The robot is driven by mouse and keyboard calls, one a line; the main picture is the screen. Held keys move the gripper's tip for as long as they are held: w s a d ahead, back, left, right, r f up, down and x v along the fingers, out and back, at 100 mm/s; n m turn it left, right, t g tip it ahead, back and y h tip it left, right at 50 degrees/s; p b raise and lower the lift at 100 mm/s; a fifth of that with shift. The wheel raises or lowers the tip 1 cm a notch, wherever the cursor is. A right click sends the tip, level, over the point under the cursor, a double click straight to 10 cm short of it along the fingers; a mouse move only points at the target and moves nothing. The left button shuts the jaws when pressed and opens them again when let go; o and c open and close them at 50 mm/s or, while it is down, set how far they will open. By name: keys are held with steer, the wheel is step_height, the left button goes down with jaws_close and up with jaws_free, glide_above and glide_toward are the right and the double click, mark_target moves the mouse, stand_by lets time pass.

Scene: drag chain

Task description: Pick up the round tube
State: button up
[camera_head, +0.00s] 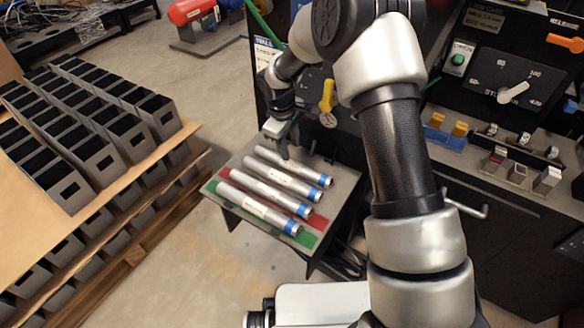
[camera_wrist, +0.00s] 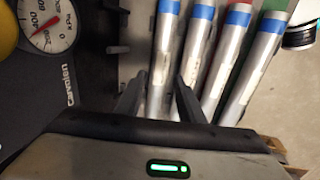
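Several silver round tubes with blue bands lie side by side on a small low table (camera_head: 235,214). The rearmost tube (camera_head: 290,167) is closest to my gripper (camera_head: 290,150); the front tube (camera_head: 258,208) lies near the table's front edge. In the wrist view my gripper (camera_wrist: 158,92) is open, its two dark fingers pointing toward the tubes. The leftmost tube (camera_wrist: 166,50) runs into the space between the fingers. Whether a finger touches a tube is unclear.
A black machine panel with a yellow-handled gauge (camera_head: 327,100) stands close behind the table; the gauge also shows in the wrist view (camera_wrist: 48,25). A control bench with a dial (camera_head: 513,92) is at right. Stacked grey boxes (camera_head: 90,165) stand at left, with clear floor between.

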glide_above(292, 163)
steer(key=s, duration=0.1)
step_height(292, 163, down, 4)
steer(key=shift+a+f+b, duration=0.1)
steer(key=shift+a+b, duration=0.05)
steer(key=shift+b, duration=0.15)
steer(key=f+b, duration=0.1)
steer(key=f, duration=0.1)
steer(key=w+f, duration=0.1)
steer(key=f, duration=0.2)
steer(key=shift+b, duration=0.35)
jaws_close()
